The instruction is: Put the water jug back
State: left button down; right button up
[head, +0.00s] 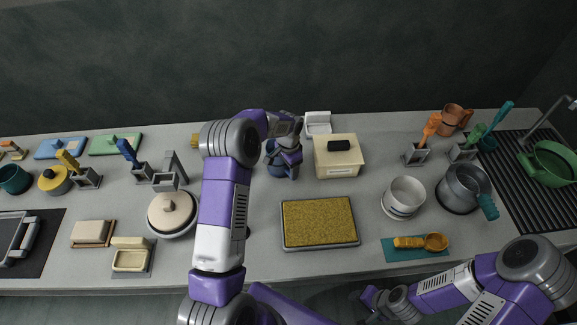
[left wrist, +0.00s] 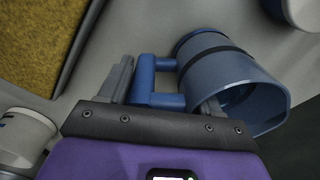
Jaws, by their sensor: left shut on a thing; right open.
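My left gripper (head: 287,168) is at the back middle of the counter, shut on the handle of the blue jug (head: 272,154). In the left wrist view the jug (left wrist: 222,70) is blue-grey with a dark band, and its blue handle lies between the fingers of my left gripper (left wrist: 165,92). In the head view my gripper and forearm hide much of the jug, and I cannot tell whether it touches the counter. My right gripper (head: 374,302) is open and empty, low in front of the counter edge.
A cream box (head: 338,165) with a black handle stands just right of the jug, with a small white holder (head: 318,124) behind. A white pot (head: 404,197) and grey jug (head: 464,188) stand to the right.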

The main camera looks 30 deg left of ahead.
pick_arm(q)
jog(key=shift+f+b, duration=0.45)
jog(key=shift+f, duration=0.1)
dwell(1.0)
jog(key=shift+c, duration=0.7)
grip_release()
jog(key=shift+r, duration=0.15)
jog(key=shift+r+p, duration=2.45)
jog(key=shift+r, duration=1.4)
notch_tip(320, 180, up, 8)
jog(key=shift+f, duration=0.2)
